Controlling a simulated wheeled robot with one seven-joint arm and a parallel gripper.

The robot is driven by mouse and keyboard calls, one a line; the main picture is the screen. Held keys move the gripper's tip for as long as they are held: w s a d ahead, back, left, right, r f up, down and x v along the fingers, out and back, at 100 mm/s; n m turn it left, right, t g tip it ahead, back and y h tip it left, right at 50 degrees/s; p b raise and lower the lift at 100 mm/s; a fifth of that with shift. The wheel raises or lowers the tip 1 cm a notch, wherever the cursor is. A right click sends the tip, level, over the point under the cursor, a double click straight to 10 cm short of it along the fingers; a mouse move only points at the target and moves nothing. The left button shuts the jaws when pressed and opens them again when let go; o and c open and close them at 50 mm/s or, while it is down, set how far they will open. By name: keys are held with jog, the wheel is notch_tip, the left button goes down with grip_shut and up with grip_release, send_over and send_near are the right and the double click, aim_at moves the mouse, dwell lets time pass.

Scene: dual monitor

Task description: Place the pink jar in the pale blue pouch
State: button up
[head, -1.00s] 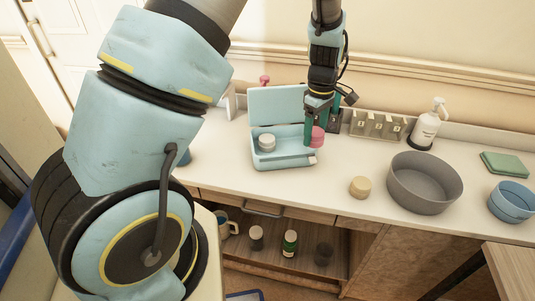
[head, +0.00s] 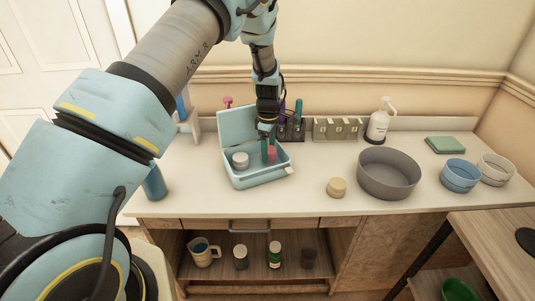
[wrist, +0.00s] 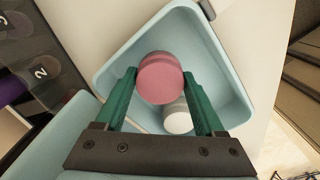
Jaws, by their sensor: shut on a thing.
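The pale blue pouch (head: 258,180) is an open box with its lid raised at the back, standing on the counter; it also fills the middle of the wrist view (wrist: 232,104). My gripper (head: 268,150) points down into its right part. In the wrist view my gripper (wrist: 160,80) has its green fingers shut on the pink jar (wrist: 160,76), which shows partly behind a finger in the head view (head: 272,155). The jar is within the pouch's walls; whether it touches the floor I cannot tell. A whitish jar (head: 240,160) stands in the pouch's left part.
A beige round jar (head: 337,187), a large grey bowl (head: 389,188) and a blue bowl (head: 460,176) stand to the right. A pump bottle (head: 379,124) and numbered holders (head: 337,129) are behind. A blue bottle (head: 154,183) is left. The counter front is clear.

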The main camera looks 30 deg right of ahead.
aim_at(269, 150)
jog(key=shift+f, duration=1.15)
jog(key=shift+f, duration=0.1)
jog(key=o, duration=1.4)
jog(key=shift+c, duration=0.2)
notch_tip(269, 150, up, 12)
jog(key=b, duration=0.3)
jog(key=shift+b, duration=0.3)
jog(key=shift+s, duration=0.15)
